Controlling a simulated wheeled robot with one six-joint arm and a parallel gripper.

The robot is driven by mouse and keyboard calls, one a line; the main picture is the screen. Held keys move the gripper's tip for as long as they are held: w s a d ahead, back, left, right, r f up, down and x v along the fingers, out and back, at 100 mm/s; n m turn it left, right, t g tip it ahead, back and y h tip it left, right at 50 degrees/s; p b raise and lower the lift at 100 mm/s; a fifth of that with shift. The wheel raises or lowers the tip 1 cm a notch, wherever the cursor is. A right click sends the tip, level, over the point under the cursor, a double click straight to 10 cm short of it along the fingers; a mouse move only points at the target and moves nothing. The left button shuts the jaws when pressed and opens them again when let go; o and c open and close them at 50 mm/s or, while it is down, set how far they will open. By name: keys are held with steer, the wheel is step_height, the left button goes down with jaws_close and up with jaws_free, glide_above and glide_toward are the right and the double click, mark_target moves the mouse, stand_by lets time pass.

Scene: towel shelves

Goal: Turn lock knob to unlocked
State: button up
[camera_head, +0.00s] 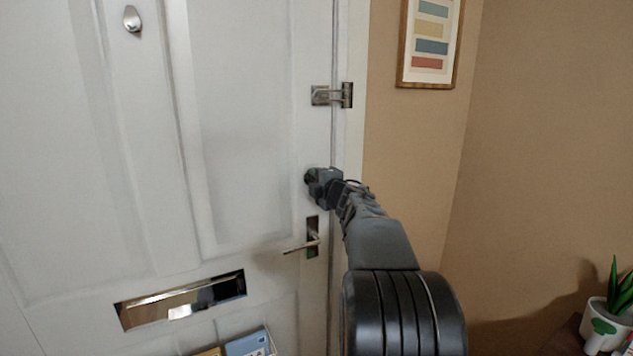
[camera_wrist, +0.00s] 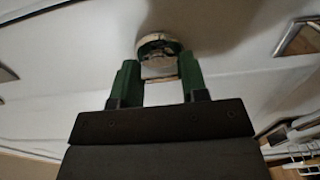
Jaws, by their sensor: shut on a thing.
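The lock knob (camera_wrist: 160,46) shows in the wrist view as a round metal piece on the white door (camera_head: 240,110), with a pale metal part reaching down between my fingers. My gripper (camera_wrist: 159,70) has its two green fingers on either side of that part and is shut on it. In the head view my gripper (camera_head: 312,180) is at the door's right edge, above the lever handle (camera_head: 313,238), and hides the knob there. I cannot make out the knob's turn angle.
A metal latch (camera_head: 333,95) sits above my gripper at the door edge. A letter slot (camera_head: 180,300) is low on the door, and a peephole cover (camera_head: 132,18) is high up. A framed picture (camera_head: 430,42) hangs right. A potted plant (camera_head: 606,322) stands lower right.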

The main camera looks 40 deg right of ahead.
steer(key=shift+d+r, duration=0.1)
steer(key=shift+r, duration=0.3)
steer(key=o, duration=0.7)
steer(key=shift+d+f, duration=0.1)
steer(key=shift+d, duration=0.05)
steer(key=shift+o, duration=1.1)
steer(key=shift+f, duration=0.1)
steer(key=s+a, duration=0.2)
steer(key=s, duration=1.2)
steer(key=shift+b, duration=0.3)
steer(key=shift+w, duration=0.1)
